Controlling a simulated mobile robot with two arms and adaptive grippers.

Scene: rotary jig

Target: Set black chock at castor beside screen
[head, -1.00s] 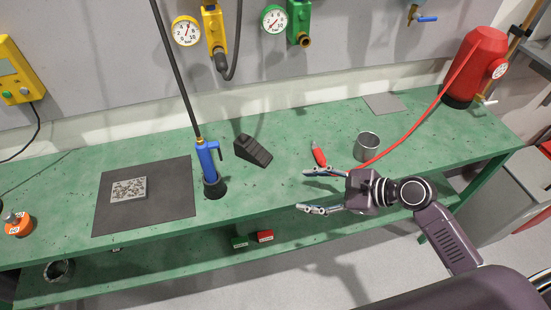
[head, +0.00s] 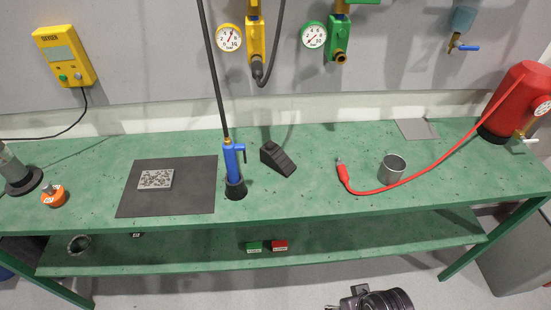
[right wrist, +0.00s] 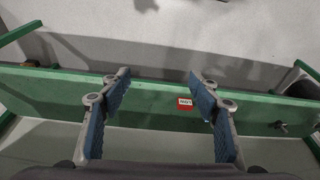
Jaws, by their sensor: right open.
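The black chock (head: 277,158), a ribbed wedge, rests on the green bench just right of a blue-handled tool. Nothing touches it. My right gripper shows only partly at the bottom edge of the head view, low in front of the bench and well away from the chock. In the right wrist view my right gripper (right wrist: 159,78) has its blue-padded fingers spread wide with nothing between them. My left gripper is out of view. I see no castor or screen in these frames.
The bench (head: 310,190) also carries a dark mat (head: 195,200), a steel cup (head: 392,168), a red hose (head: 430,168) and a red tank (head: 515,100). Green and red boxes sit on the lower shelf (head: 365,238). The bench front around the chock is clear.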

